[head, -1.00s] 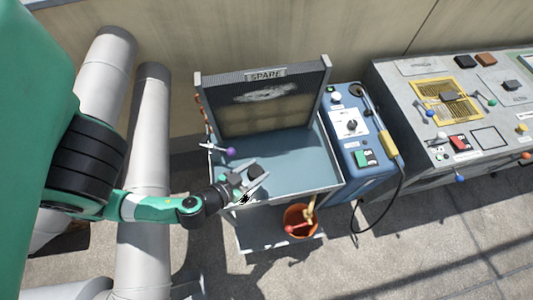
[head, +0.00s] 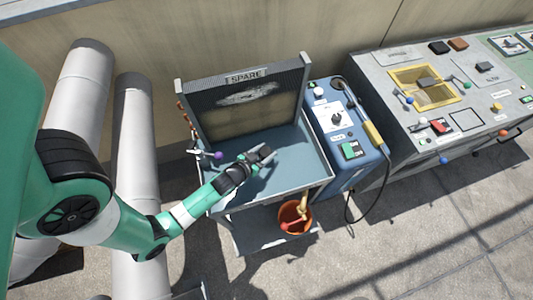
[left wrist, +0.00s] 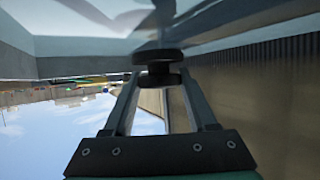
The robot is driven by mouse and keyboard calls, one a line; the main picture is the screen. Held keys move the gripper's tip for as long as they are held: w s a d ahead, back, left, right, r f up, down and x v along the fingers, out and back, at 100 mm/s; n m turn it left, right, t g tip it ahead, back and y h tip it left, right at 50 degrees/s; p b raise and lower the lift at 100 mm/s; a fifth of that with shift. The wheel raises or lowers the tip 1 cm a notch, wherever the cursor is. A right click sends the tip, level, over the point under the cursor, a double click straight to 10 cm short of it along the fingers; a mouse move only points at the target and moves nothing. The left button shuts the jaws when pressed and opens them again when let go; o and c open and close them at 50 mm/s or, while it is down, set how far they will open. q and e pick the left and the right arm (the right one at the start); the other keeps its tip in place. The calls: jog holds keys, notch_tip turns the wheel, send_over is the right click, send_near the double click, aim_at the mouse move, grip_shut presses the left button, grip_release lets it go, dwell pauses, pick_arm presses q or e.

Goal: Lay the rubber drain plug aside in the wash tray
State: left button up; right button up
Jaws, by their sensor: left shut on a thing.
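The wash tray (head: 292,178) is a blue-grey basin with a raised back panel marked SPARE. My left gripper (head: 264,156) is over the middle of the tray, its arm coming in from the left. It is shut on the black rubber drain plug (left wrist: 158,75), which shows between the fingertips in the left wrist view. That view is turned over, with the pale tray floor (left wrist: 85,47) at the top. The plug is close to the floor, and I cannot tell whether it touches. In the head view the gripper mostly hides the plug. My right gripper is out of view.
A purple-knobbed lever (head: 218,155) is at the tray's left side. An orange bucket (head: 295,216) stands on the shelf below. A blue control box (head: 346,130) with a cable stands right of the tray, then a grey bench (head: 440,100). The tray's right part is clear.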

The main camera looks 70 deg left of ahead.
aim_at(262, 158)
pick_arm(q)
jog(key=shift+w+a+f+b, duration=0.15)
jog(key=shift+f+b, duration=1.05)
jog(key=shift+f, duration=0.6)
jog(key=shift+f, duration=0.15)
jog(key=o, duration=1.4)
jog(key=shift+c, duration=0.2)
